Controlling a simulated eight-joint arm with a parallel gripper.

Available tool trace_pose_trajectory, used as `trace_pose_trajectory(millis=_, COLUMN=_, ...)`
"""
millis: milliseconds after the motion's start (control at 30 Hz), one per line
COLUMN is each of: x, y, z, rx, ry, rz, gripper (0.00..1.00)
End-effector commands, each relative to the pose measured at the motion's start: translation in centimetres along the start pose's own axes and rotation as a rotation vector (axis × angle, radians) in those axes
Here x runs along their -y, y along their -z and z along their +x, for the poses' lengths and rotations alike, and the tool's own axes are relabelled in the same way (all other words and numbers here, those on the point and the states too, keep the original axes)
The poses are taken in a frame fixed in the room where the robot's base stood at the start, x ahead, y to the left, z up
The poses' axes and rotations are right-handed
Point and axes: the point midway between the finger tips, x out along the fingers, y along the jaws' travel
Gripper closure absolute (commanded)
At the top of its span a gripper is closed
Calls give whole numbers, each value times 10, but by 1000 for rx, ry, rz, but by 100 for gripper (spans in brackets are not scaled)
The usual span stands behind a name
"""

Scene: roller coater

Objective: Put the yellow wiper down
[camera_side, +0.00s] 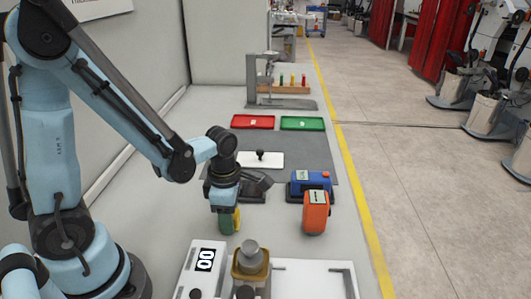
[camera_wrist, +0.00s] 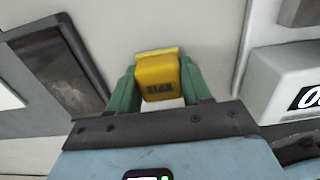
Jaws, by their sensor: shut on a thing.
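The yellow wiper (camera_wrist: 160,80) is a block with dark lettering on its face, held between the two green fingers of my gripper (camera_wrist: 160,92) in the wrist view. My gripper is shut on it. In the side view my gripper (camera_side: 230,220) points down at the table, left of the orange holder. Only a little of the yellow wiper shows there, partly hidden by the green fingers. I cannot tell whether its lower end touches the table. A dark stand (camera_side: 252,192) is just behind my gripper, partly hidden by it.
An orange tool (camera_side: 316,214) and a blue one (camera_side: 311,181) stand to the right. A white machine with a display (camera_side: 205,261) and a metal cylinder (camera_side: 250,252) are in front. A red tray (camera_side: 253,122), a green tray (camera_side: 302,124) and a white plate (camera_side: 275,160) lie behind.

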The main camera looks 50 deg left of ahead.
Motion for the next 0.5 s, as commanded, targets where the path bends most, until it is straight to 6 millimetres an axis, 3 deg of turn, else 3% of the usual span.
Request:
trace_pose_trajectory(millis=467, x=-1, y=-1, z=12, rx=4, ry=-3, rz=0, gripper=90)
trace_pose_trajectory(millis=500, x=-1, y=-1, z=12, rx=4, ry=-4, rz=0, gripper=47)
